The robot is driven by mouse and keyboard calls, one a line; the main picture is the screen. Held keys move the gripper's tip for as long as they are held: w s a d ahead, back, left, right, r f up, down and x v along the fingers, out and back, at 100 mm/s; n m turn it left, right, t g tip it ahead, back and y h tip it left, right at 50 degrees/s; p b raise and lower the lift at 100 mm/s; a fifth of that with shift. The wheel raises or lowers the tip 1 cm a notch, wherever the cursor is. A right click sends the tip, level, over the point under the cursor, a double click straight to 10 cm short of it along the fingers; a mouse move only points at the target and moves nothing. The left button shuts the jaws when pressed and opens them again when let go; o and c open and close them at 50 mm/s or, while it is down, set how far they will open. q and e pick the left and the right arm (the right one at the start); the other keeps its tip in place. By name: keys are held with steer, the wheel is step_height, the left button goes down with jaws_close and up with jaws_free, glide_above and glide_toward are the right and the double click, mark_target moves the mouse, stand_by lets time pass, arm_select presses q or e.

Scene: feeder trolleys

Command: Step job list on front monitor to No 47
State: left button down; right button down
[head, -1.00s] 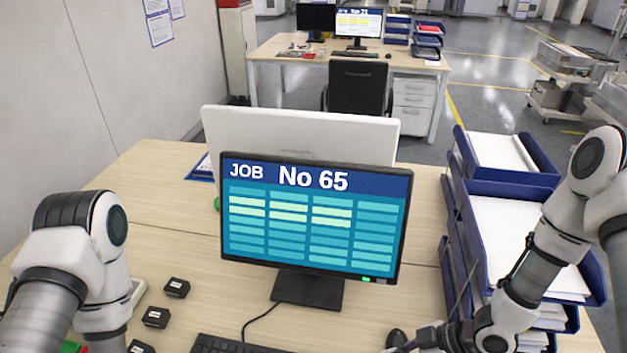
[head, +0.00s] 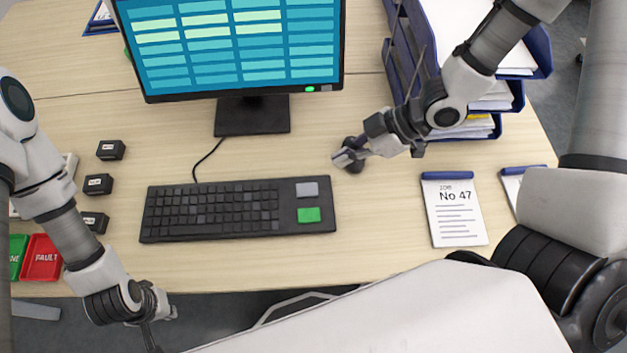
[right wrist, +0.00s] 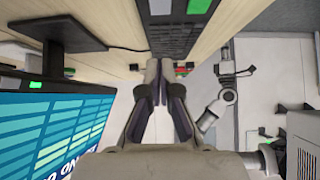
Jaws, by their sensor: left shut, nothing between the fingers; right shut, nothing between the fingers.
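The front monitor (head: 235,50) shows a blue list with pale highlighted cells; its top, with the job number, is cut off in the head view. A black keyboard (head: 225,212) lies before it, with a large green key (head: 309,215) and a grey key (head: 307,189) at its right end. A paper pad (head: 455,212) reads JOB No 47. My right gripper (head: 345,157) is shut and empty, right of the monitor stand and above the keyboard's right end in the picture. It also shows shut in the right wrist view (right wrist: 160,75). My left gripper (head: 165,312) is shut near the desk's front edge.
Blue paper trays (head: 400,60) stand at the right. Small black blocks (head: 98,184) and a red FAULT piece (head: 42,258) lie at the left. Bare desk lies between keyboard and pad.

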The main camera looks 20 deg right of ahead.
glide_above(301, 189)
steer(key=d, duration=0.3)
steer(key=f, duration=0.4)
steer(key=f+b, duration=0.1)
steer(key=f, duration=0.1)
steer(key=shift+s+a+f, duration=0.25)
steer(key=shift+s, duration=0.1)
step_height(301, 189, down, 3)
steer(key=shift+r, duration=0.2)
steer(key=shift+d+f, duration=0.2)
steer(key=shift+f, duration=0.35)
steer(key=shift+a, duration=0.1)
